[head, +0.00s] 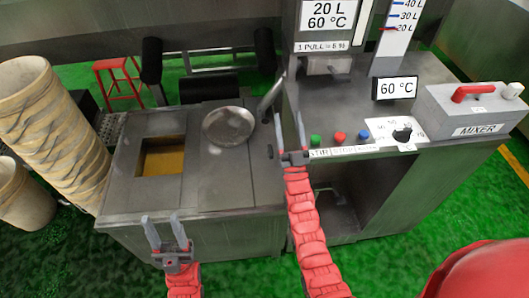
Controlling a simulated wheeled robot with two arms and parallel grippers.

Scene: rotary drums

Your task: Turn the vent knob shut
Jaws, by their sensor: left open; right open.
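No part is readably labelled as a vent. A black knob (402,134) sits on a white numbered dial plate (381,129) on the right machine's front ledge; I cannot tell whether it is the vent knob. A round metal disc (228,126) lies on the left cabinet's top. My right gripper (288,117) is open and empty, above the gap between cabinet and right machine, left of the buttons and well left of the black knob. My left gripper (162,218) is open and empty in front of the left cabinet, far from the knob.
Green (315,139), red (340,137) and blue (363,135) buttons line the ledge. A mixer box (470,108) with a red handle stands at right. The left cabinet (125,200) has a square opening. Stacked cream tubs (50,120) stand at left, a red stool (118,78) behind.

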